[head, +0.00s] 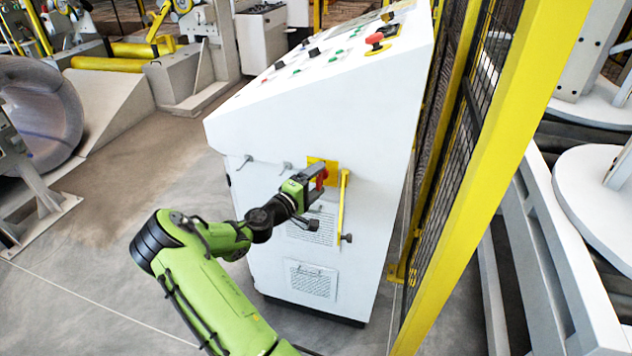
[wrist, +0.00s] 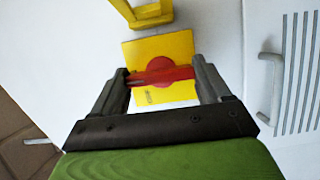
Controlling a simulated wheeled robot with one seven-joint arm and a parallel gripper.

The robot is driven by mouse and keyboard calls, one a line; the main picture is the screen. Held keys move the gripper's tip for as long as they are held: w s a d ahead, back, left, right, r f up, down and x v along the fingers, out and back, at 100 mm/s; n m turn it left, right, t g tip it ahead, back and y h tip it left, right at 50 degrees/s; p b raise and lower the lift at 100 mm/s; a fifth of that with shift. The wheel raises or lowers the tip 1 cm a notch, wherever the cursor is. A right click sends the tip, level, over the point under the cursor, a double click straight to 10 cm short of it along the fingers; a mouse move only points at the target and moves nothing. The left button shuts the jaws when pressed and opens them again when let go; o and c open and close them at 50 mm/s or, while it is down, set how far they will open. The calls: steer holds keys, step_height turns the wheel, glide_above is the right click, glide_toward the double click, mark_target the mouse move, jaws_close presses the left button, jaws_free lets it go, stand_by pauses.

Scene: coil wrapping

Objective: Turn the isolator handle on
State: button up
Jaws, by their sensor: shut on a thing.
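The red isolator handle (head: 321,180) is on a yellow plate (head: 332,166) on the side of the white control cabinet (head: 300,120). In the wrist view the handle (wrist: 160,75) is a red bar across a round red hub and lies nearly level across that picture. My gripper (head: 316,178) is at the plate, shut on the handle. In the wrist view one dark finger of my gripper (wrist: 163,77) is at each end of the bar. In the head view the fingers hide part of the handle.
A yellow bar handle (head: 343,205) stands out from the cabinet just right of the plate. Vent slots (head: 313,226) are below. A yellow-framed mesh fence (head: 490,170) is close on the right. Open floor (head: 120,230) lies on the left.

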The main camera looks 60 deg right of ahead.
steer(key=shift+f, duration=0.1)
steer(key=o, duration=0.8)
steer(key=p+v, duration=0.2)
steer(key=v, duration=1.3)
steer(key=shift+a, duration=0.4)
